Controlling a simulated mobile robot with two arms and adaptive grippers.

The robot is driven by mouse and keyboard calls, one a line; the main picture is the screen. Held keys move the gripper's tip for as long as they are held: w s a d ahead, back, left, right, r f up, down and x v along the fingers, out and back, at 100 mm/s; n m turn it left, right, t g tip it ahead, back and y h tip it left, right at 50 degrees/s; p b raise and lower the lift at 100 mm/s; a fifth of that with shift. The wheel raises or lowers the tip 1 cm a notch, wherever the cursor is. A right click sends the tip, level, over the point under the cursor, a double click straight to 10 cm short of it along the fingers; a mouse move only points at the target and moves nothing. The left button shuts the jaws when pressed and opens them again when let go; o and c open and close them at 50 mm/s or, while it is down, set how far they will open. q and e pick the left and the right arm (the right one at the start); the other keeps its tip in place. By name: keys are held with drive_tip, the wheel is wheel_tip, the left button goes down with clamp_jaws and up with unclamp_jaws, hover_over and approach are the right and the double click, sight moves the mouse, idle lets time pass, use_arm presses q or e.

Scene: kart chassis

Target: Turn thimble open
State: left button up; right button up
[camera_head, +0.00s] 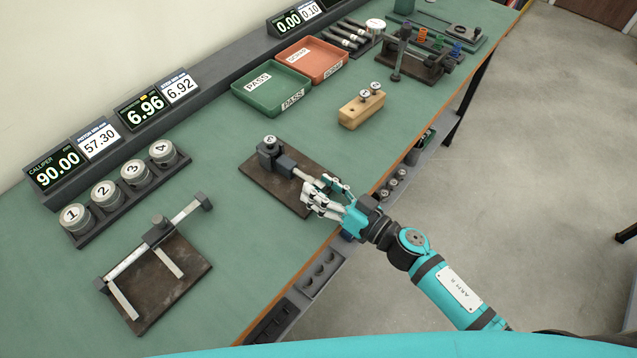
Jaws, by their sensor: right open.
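The micrometer (287,165) is fixed on a dark brown plate (262,182) in the middle of the green bench. My right arm comes in from the lower right. My left gripper is not in view.
A caliper (157,230) on a dark plate stands at lower left, by a rack of numbered pistons (135,172). Green PASS tray (270,112), orange tray (338,66) and a wooden block (350,113) with pins stand farther back. Readouts (147,109) line the wall; one shows 6.96.

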drive_tip(key=shift+w+a, duration=0.3)
drive_tip(key=shift+a, duration=0.05)
drive_tip(key=shift+c, duration=0.2)
clamp_jaws()
drive_tip(key=shift+r+n+p, duration=0.1)
drive_tip(key=shift+n+p, duration=0.25)
drive_tip(key=shift+n, duration=1.75)
drive_tip(key=shift+o, duration=0.2)
unclamp_jaws()
drive_tip(key=shift+d, duration=0.1)
drive_tip(key=v, duration=1.2)
